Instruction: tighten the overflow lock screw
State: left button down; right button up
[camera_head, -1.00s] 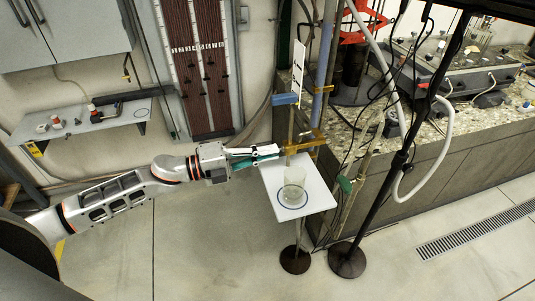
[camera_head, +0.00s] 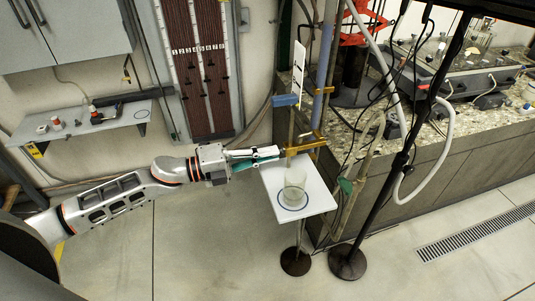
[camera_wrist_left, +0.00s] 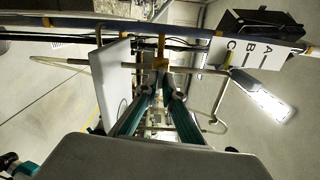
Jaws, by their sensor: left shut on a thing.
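My left gripper (camera_head: 279,154) reaches in from the left, with its fingertips at the brass overflow clamp (camera_head: 305,146) on the upright stand. In the left wrist view its two teal fingers (camera_wrist_left: 166,84) come together at a small brass part, the overflow lock screw (camera_wrist_left: 160,64). The fingers are shut on the screw, which the fingertips largely hide. The angle of the screw cannot be read. My right gripper is not in view.
A glass beaker (camera_head: 296,190) stands on a white platform (camera_head: 321,203) just below the gripper. A pale upright tube, dark stand pole (camera_head: 383,190) and white hose (camera_head: 447,130) are close on the right. The floor to the front left is clear.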

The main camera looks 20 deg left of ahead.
pick_arm(q)
jog(key=shift+f, duration=0.1)
dwell(0.6)
jog(key=c, duration=2.2)
grip_release()
jog(key=shift+c, duration=0.2)
jog(key=v, duration=1.2)
jog(key=s+d+f+n+y, duration=0.2)
jog(key=s+f+n+y, duration=0.2)
jog(key=f+n, duration=0.4)
jog(key=s+d+f+n+y, duration=0.2)
jog(key=s+f+n+y, duration=0.2)
jog(key=f+n, duration=0.5)
jog(key=s+d+f+n+y, duration=0.2)
jog(key=s+f+n+y, duration=0.2)
jog(key=s+f+n, duration=0.3)
notch_tip(320, 180, down, 5)
jog(key=shift+d+f+n+t, duration=0.15)
jog(key=shift+d+n+t, duration=0.15)
jog(key=shift+n, duration=0.9)
